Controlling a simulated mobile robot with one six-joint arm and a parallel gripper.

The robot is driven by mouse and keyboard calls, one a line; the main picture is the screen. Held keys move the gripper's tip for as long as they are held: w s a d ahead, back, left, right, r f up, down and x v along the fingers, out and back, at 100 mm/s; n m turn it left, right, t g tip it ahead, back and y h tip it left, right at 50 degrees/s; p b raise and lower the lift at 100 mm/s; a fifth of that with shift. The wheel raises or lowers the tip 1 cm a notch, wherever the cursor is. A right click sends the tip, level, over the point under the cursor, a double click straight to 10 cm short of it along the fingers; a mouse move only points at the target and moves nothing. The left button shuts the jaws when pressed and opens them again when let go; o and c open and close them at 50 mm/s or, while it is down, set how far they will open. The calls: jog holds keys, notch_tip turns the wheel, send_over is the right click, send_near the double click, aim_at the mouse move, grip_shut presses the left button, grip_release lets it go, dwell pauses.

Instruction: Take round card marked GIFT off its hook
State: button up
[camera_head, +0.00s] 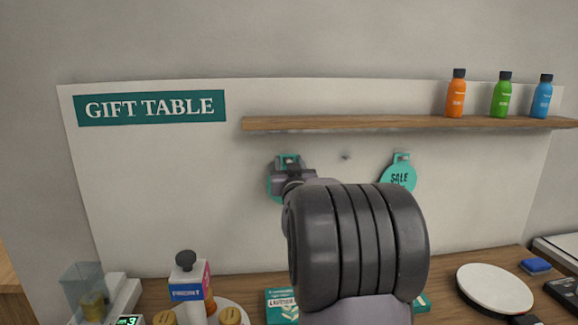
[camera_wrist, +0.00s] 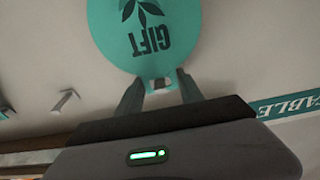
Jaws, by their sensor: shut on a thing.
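The round teal card marked GIFT (camera_wrist: 138,32) shows upside down in the wrist view, with a leaf print. In the head view only its edge (camera_head: 271,184) shows behind my gripper (camera_head: 289,167). In the wrist view my gripper (camera_wrist: 159,84) is shut on the tab of the card, its two dark fingers on either side of the tab. The card is close to the white back panel. I cannot tell whether it still touches its hook, which is hidden behind the gripper and tab.
A round teal SALE card (camera_head: 399,180) hangs to the right; a bare hook (camera_head: 346,156) is between. A wooden shelf (camera_head: 350,123) with orange, green and blue bottles is just above.

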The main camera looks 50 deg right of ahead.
jog(key=shift+r+b+v, duration=0.15)
jog(key=shift+b+v, duration=0.75)
jog(key=shift+v, duration=0.15)
jog(key=shift+r+b+v, duration=0.2)
jog(key=shift+b+v, duration=0.7)
jog(key=shift+v, duration=0.1)
jog(key=shift+a, duration=0.1)
